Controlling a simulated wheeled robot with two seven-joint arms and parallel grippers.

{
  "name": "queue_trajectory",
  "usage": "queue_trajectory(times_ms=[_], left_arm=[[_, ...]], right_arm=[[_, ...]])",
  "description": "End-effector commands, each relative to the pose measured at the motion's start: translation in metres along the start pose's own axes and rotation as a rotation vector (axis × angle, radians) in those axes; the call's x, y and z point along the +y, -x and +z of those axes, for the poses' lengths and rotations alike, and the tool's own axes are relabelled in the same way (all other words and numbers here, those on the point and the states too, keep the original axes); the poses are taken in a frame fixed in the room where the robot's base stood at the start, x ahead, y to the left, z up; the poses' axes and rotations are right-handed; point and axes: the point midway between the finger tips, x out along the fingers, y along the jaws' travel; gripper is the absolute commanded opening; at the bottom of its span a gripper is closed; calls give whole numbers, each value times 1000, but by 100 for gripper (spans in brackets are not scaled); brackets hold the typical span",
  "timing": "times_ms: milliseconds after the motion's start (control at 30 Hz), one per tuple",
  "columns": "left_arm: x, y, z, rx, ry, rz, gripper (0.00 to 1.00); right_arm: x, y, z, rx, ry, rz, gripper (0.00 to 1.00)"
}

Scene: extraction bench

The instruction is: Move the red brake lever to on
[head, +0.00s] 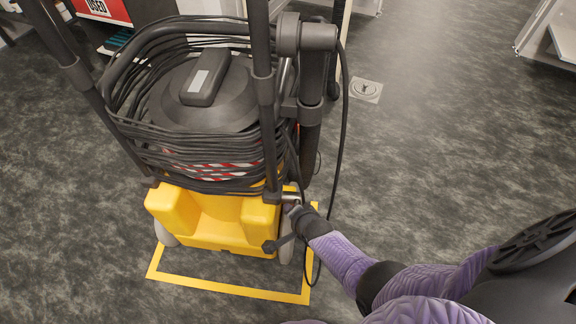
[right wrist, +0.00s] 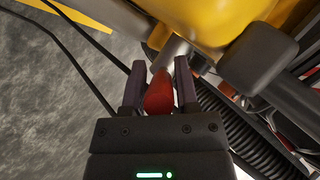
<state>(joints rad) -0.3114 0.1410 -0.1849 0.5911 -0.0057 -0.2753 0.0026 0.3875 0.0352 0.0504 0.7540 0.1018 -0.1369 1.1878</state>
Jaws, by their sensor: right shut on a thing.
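The red brake lever (right wrist: 160,92) shows in the right wrist view between the two fingers of my right gripper (right wrist: 160,88), which is shut on it. A metal shaft behind the lever leads up to the yellow body (right wrist: 205,22) of the machine. In the head view my right gripper (head: 296,212) reaches in from the right to the lower right side of the yellow base (head: 210,218). The lever itself is hidden there. The lever's on and off marks are not visible. My left gripper is not in view.
The machine carries a coiled black cable (head: 130,110) and a black hose (head: 312,110). A loose cable (head: 342,130) hangs close to my right gripper. A yellow floor outline (head: 225,290) surrounds the base. A shelf (head: 560,35) stands at the upper right.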

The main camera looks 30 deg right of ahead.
Motion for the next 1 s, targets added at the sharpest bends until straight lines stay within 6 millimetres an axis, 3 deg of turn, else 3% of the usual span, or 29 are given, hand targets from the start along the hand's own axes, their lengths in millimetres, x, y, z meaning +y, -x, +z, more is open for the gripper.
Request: queue_trajectory(times_ms=[733, 767, 900, 1000], left_arm=[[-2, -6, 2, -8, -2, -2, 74], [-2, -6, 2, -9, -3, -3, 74], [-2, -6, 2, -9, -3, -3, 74], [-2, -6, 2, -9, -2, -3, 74]], right_arm=[[2, -6, -2, 55, 32, -53, 0], [2, -6, -2, 55, 32, -53, 42], [2, -5, -2, 54, 31, -53, 72], [2, -5, -2, 54, 30, -53, 73]])
